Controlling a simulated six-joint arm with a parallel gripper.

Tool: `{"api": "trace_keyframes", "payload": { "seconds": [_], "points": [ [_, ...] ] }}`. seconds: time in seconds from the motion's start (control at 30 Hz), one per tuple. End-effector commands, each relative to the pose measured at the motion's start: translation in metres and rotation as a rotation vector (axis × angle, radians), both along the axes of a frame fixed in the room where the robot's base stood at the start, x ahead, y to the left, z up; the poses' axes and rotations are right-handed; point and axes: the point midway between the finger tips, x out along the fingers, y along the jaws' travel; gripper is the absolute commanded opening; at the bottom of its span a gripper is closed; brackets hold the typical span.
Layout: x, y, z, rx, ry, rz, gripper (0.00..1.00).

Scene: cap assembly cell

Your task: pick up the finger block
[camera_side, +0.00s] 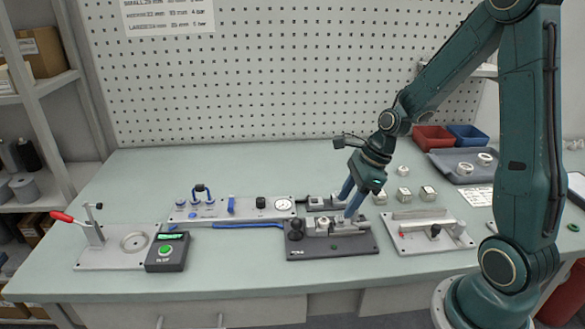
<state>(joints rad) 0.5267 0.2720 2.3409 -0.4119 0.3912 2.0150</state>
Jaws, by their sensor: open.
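My gripper (344,208) points down over the dark fixture plate (300,250) at the middle of the bench. Its two blue fingers are apart, with the tips close to the metal parts on that fixture. I cannot tell whether the tips touch anything. Several small pale blocks (428,193) stand on the bench just right of the gripper. Which part is the finger block cannot be told for sure at this size.
A panel with a pressure gauge (284,204) lies left of the gripper. A red-handled toggle clamp (92,226) and a control box (167,252) stand further left. A grey plate (455,244) lies right, with a tray (448,171) and red (433,138) and blue bins (468,135) behind.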

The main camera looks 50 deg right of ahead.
Motion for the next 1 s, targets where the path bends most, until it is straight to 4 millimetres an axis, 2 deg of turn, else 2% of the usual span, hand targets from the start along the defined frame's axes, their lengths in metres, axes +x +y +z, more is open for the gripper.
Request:
{"api": "trace_keyframes", "payload": {
  "seconds": [0.53,1.0],
  "points": [
    [0.011,0.012,-0.043,0.001,0.002,0.001,0.45],
    [0.012,0.013,-0.047,0.0,0.0,0.0,0.45]
  ]
}}
